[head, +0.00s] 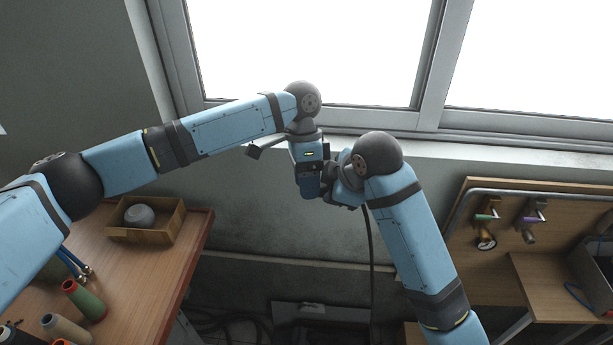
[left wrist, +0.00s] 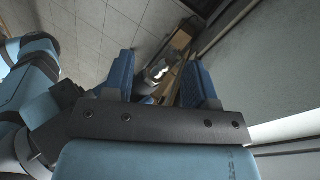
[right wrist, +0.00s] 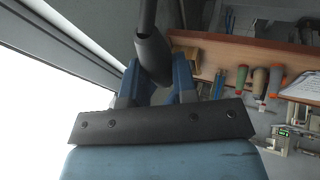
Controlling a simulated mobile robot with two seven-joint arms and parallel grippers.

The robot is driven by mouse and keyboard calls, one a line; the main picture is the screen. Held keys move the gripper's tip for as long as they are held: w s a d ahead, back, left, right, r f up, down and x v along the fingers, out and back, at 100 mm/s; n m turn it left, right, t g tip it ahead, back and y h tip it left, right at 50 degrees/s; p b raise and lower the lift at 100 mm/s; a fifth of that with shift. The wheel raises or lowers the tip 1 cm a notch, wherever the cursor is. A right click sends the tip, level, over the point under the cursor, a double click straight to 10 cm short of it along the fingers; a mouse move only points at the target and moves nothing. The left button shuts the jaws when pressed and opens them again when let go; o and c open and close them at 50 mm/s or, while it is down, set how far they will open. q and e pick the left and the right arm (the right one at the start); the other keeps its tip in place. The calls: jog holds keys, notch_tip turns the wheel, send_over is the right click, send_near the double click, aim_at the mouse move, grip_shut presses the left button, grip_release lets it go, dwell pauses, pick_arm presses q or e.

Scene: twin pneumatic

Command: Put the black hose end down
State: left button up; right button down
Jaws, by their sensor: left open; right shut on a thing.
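My right gripper (right wrist: 156,80) is shut on the black hose end (right wrist: 152,55), a dark bulb-shaped piece between its blue fingers in the right wrist view. The hose runs up from it there. In the head view the black hose (head: 371,245) hangs down below my right wrist, which mostly hides that gripper. My left gripper (left wrist: 157,82) is open, with nothing between its fingertips in the left wrist view. In the head view it points down in front of the window wall, close beside my right wrist; its fingertips do not show clearly.
A wooden bench (head: 150,270) at left carries an open box (head: 168,222) with a grey round part, and several coloured-handled tools. At right a wooden panel (head: 490,265) holds coloured fittings (head: 485,215). The window sill (head: 470,152) lies behind both arms. Dark coils lie low between the benches.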

pick_arm(q)
jog(key=c, duration=0.8)
grip_shut()
pick_arm(e)
jog(key=c, duration=0.8)
grip_release()
jog(key=shift+r, duration=0.1)
